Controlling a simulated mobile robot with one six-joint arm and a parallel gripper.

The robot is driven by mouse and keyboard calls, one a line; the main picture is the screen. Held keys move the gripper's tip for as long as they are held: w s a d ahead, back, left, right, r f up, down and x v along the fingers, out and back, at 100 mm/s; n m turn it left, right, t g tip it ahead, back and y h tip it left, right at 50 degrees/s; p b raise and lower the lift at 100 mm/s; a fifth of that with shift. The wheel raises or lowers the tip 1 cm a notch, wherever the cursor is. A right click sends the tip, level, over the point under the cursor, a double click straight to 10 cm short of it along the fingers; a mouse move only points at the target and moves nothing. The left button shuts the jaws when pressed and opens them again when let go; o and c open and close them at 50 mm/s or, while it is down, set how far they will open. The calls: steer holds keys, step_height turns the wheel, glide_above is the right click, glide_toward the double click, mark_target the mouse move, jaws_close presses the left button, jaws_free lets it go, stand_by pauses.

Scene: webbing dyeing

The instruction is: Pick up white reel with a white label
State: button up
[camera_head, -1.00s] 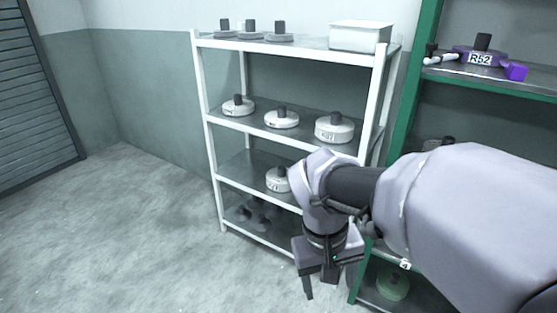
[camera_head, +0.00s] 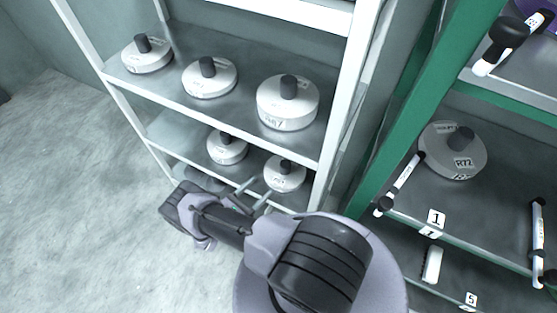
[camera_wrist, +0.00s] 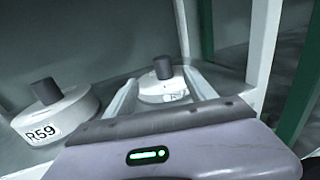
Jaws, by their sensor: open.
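White reels with black knobs and white labels stand on the white rack. Two are on its lower shelf: a left reel (camera_head: 227,150) and a right reel (camera_head: 285,178). In the wrist view the left reel (camera_wrist: 62,118) has a label reading R59. The right reel (camera_wrist: 165,92) is seen between the fingers; its label is too small to read. My gripper (camera_head: 258,187) is open and empty at the lower shelf's front, its fingers pointing at the right reel. In the wrist view my gripper (camera_wrist: 162,78) has one finger on each side of that reel; contact cannot be told.
The middle shelf above holds three more white reels (camera_head: 287,105). A white rack post (camera_wrist: 262,50) stands close to the right of the reel. A green rack (camera_head: 405,120) with a grey reel labelled R72 (camera_head: 452,160) is further right. The floor at left is clear.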

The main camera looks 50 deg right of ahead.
mark_target(282, 168)
steer(key=d+b, duration=0.2)
steer(key=d, duration=1.1)
steer(key=shift+d, duration=0.3)
steer(key=shift+d+r, duration=0.15)
steer(key=shift+d, duration=0.25)
jaws_close()
